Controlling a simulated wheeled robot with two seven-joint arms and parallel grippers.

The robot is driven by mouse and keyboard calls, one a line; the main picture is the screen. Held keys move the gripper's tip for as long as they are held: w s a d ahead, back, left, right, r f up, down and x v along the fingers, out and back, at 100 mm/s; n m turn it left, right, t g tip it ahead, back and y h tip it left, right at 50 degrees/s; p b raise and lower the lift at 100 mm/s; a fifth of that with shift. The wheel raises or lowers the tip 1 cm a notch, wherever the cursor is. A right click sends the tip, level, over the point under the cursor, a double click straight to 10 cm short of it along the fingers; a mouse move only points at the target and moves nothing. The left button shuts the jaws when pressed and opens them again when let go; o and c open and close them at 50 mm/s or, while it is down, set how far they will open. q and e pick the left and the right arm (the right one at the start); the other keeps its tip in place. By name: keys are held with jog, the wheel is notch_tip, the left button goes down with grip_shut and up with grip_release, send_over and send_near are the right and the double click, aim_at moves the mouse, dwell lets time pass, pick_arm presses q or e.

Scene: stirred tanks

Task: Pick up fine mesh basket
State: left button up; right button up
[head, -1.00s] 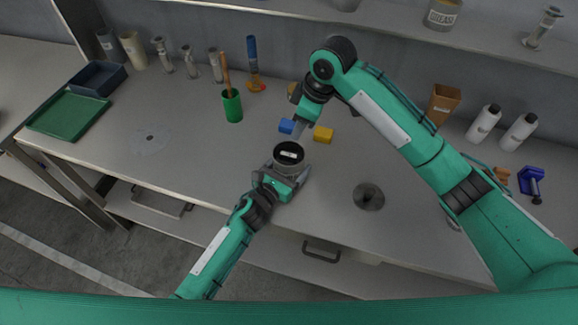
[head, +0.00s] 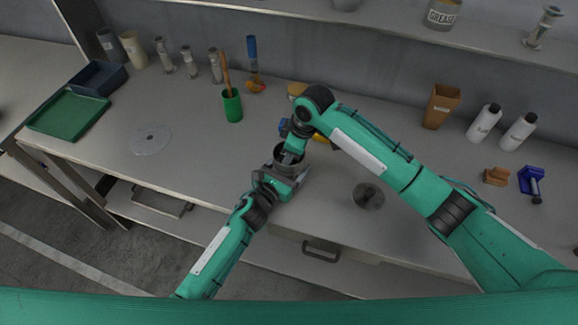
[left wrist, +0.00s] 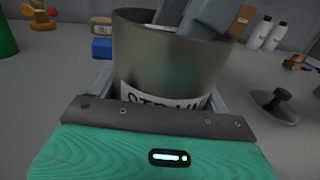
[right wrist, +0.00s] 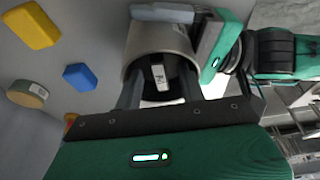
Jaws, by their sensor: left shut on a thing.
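My left gripper (head: 288,180) is shut on a grey metal cylinder (left wrist: 170,55) with a partly hidden lettered label. It holds the cylinder upright near the table's front. Inside the cylinder is a dark insert with a white tag (right wrist: 160,77); I cannot tell for sure that it is the fine mesh basket. My right gripper (head: 292,154) points down into the cylinder's mouth. In the right wrist view its two fingers (right wrist: 159,92) stand apart, one on each side of the tag. The insert's sides are hidden by the cylinder and fingers.
Blue (right wrist: 79,77) and yellow (right wrist: 32,25) blocks and a round wooden piece (right wrist: 27,93) lie behind the cylinder. A grey disc with a knob (head: 368,197) lies to the right. A flat pale disc (head: 150,139) and green tray (head: 68,114) are at left, with clear table between.

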grip_shut()
dwell(0.3)
notch_tip(320, 180, up, 18)
dwell(0.4)
pick_arm(q)
jog(key=o, duration=1)
jog(key=shift+o, duration=0.2)
jog(key=v, duration=1.2)
